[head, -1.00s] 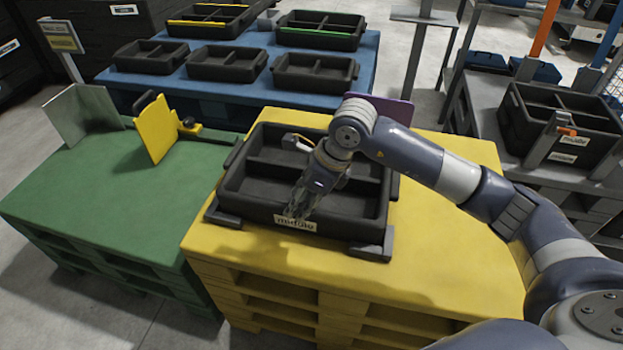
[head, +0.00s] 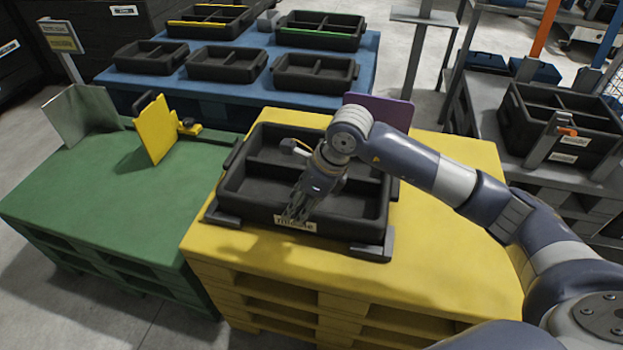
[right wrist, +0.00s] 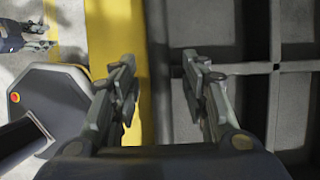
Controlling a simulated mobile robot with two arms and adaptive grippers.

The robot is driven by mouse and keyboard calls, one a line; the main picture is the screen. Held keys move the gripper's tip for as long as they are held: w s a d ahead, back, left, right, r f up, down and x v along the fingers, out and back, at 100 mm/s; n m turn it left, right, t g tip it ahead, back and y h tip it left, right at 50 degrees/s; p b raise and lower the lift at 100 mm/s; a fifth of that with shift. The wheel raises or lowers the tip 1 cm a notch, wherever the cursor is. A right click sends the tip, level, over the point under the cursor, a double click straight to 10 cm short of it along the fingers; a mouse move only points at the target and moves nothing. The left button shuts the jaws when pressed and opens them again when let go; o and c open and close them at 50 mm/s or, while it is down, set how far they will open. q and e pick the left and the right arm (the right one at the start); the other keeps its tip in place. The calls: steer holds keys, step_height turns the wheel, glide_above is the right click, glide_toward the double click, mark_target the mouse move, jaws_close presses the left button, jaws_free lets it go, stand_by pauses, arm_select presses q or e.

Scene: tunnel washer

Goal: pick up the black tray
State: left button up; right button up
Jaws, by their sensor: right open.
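The black tray (head: 265,195) sits on the yellow pallet (head: 440,270), with divided compartments and a pale label on its near wall. My right gripper (head: 294,217) is open at the middle of that near wall and partly covers the label. In the right wrist view, the open right gripper (right wrist: 158,70) has one finger on the yellow side and the other over the tray's inside (right wrist: 235,40), with the wall between them. Contact cannot be told. What looks like my left gripper (right wrist: 40,38) shows small at the top left, away from the tray.
Dark corner brackets (head: 370,252) stand around the tray. A purple panel (head: 385,108) stands behind it. The green pallet (head: 90,200) at left bears a yellow panel (head: 155,128) and a grey one. More black trays stand on a blue pallet (head: 130,82) behind. A crate stands at right.

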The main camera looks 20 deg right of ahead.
jaws_close()
stand_by(0.6)
